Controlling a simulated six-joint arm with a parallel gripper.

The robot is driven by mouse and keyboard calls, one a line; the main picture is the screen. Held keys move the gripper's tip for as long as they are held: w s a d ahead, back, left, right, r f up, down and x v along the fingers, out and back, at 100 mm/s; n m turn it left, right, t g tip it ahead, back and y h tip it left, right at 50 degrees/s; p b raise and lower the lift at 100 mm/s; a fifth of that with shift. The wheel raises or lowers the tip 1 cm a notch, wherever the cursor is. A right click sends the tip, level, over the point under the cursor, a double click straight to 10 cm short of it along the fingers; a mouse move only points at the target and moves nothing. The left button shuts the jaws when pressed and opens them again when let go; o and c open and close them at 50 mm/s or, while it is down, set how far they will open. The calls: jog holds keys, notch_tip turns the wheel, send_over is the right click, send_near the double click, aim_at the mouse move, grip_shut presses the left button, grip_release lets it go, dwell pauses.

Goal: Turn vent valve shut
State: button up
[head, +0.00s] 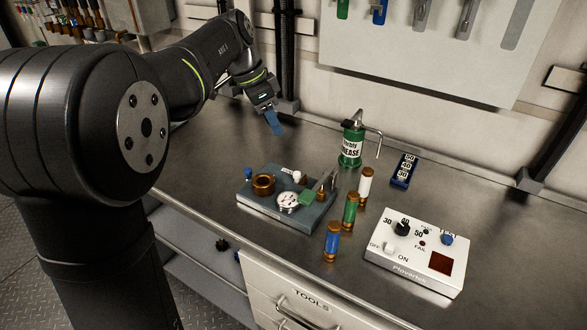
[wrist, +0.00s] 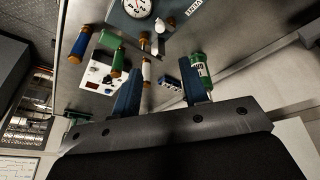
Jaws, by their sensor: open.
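A grey-blue block (head: 262,212) sits on the metal bench. It carries a brass ring fitting (head: 263,185), a round white dial gauge (head: 288,201), a green part (head: 307,198) and a small white knob (head: 297,176) beside a white label. The block's edge also shows at the top of the wrist view, with the gauge (wrist: 137,8). My gripper (head: 274,122) is above the bench, behind and apart from the block. Its blue fingers are apart and empty in the wrist view (wrist: 160,69).
Blue, green and white cartridges (head: 332,242) (head: 350,211) (head: 365,187) stand right of the block. A green grease can (head: 350,146) stands behind, near a blue numbered block (head: 404,170). A white tester box (head: 415,253) is at front right. Bench is clear around my gripper.

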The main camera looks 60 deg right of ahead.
jog(key=a+m, duration=0.1)
send_near(297, 173)
jog(key=shift+h, duration=0.3)
jog(key=x, duration=0.8)
jog(key=shift+a+f, duration=0.25)
jog(key=shift+f, duration=0.05)
grip_shut()
